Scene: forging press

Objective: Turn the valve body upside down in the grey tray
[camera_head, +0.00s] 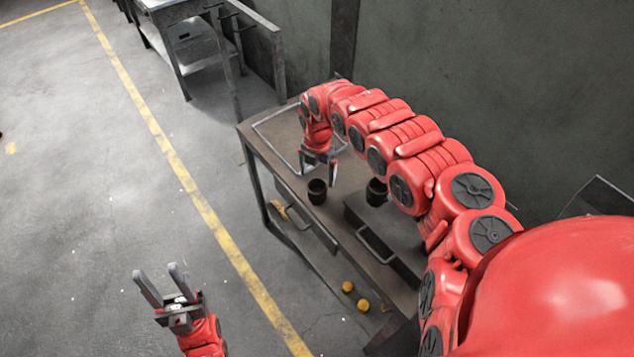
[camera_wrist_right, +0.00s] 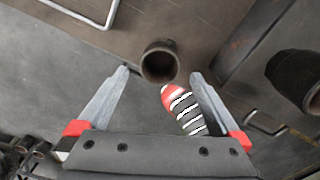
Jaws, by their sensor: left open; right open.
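A dark hollow cylindrical part (camera_head: 317,191), which seems to be the valve body, stands on the workbench near its front edge. It also shows in the right wrist view (camera_wrist_right: 160,62), open end visible, just beyond the fingertips. My right gripper (camera_head: 318,173) is open, pointing down close to this part, with nothing between its fingers. The grey tray seems to be the grey-rimmed rectangle (camera_head: 268,124) at the bench's far left; the part is outside its rim. My left gripper (camera_head: 158,271) is open and empty, over the floor left of the bench.
A second dark cylinder (camera_head: 377,192) stands to the right, by a dark box (camera_head: 352,212) with a handle. Two yellow pieces (camera_head: 347,287) lie low by the bench front. My right arm hides part of the bench. Another table (camera_head: 180,45) stands behind. Floor at left is clear.

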